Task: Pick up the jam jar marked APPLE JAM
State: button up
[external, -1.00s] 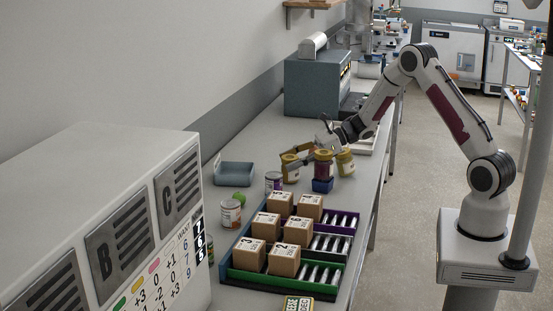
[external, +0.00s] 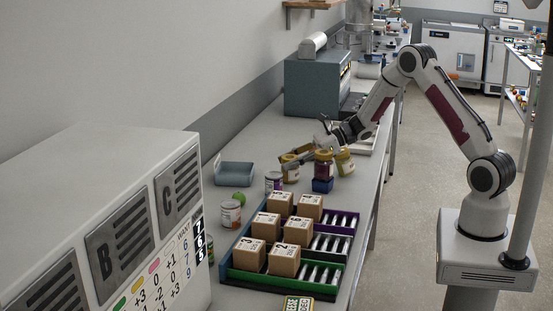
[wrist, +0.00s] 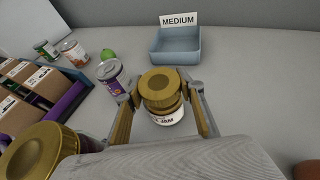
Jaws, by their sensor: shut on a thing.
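A gold-lidded jar (wrist: 161,88) sits between my gripper's fingers in the wrist view. Its white label shows "JAM"; the word above is not readable. My gripper (wrist: 163,98) is shut on this jar, one finger on each side. In the external view the same jar (external: 290,172) stands on the bench, or very near it, with my gripper (external: 294,158) around its upper part. A second gold-lidded jar with dark red contents (external: 323,168) stands on a blue block (external: 322,185), and its lid (wrist: 40,152) fills the lower left of the wrist view. A third gold-lidded jar (external: 345,162) is behind it.
A purple-labelled can (external: 273,182), another can (external: 231,213) and a green ball (external: 239,197) stand nearby. A blue-grey tray (external: 236,168) marked MEDIUM (wrist: 179,19) is beyond the jar. Several numbered boxes (external: 283,260) sit in coloured racks towards the front.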

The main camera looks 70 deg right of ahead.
jog(key=shift+s+f, duration=0.2)
jog(key=shift+f, duration=0.25)
jog(key=shift+w+r, duration=0.15)
jog(key=shift+r, duration=5.15)
